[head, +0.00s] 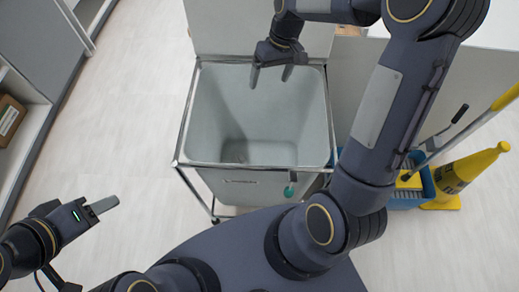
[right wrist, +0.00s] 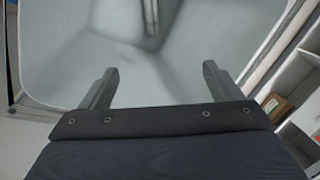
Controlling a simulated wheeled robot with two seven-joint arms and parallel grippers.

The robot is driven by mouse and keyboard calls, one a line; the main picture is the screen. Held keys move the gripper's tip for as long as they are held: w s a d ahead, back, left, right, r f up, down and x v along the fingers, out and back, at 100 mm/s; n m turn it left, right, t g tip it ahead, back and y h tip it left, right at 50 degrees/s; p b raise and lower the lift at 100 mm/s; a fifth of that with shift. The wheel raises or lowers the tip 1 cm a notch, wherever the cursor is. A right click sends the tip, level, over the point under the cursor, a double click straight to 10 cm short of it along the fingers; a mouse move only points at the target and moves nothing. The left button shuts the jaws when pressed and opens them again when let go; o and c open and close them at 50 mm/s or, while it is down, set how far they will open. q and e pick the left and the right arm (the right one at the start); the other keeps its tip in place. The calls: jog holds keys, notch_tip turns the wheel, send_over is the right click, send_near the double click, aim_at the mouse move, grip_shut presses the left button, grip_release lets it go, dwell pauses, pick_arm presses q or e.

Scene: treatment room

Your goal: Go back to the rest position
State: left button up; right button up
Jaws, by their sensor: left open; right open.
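My right gripper (head: 270,80) is open and empty, over the far part of an open grey bin (head: 325,140) on a metal cart frame. In the right wrist view, its two fingers (right wrist: 155,88) are spread apart with nothing between them, and the bin's inside (right wrist: 220,35) lies beyond. My left gripper (head: 102,206) is low at the left of the head view, apart from the bin and over the floor. Nothing shows in it, and its fingers are seen edge-on.
A yellow wet-floor cone (head: 470,172) and a blue mop bucket (head: 412,190) stand right of the bin. Shelves with a brown box (head: 10,118) are at the left edge; the box also shows in the right wrist view (right wrist: 277,108). The floor left of the bin is clear.

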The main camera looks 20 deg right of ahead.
jog(key=s+a+r+t+p, duration=0.1)
jog(key=s+r+t, duration=0.1)
jog(key=s+r, duration=0.2)
jog(key=s+a+r+m+t+p, duration=0.1)
jog(key=s+r, duration=0.3)
jog(key=s, duration=0.7)
jog(key=s+a+r+m+t+y+p, duration=0.1)
jog(key=s+r, duration=0.3)
jog(key=s, duration=0.4)
jog(key=shift+a+r+t+p, duration=0.15)
jog(key=shift+a+t+p, duration=0.45)
jog(key=shift+t, duration=0.3)
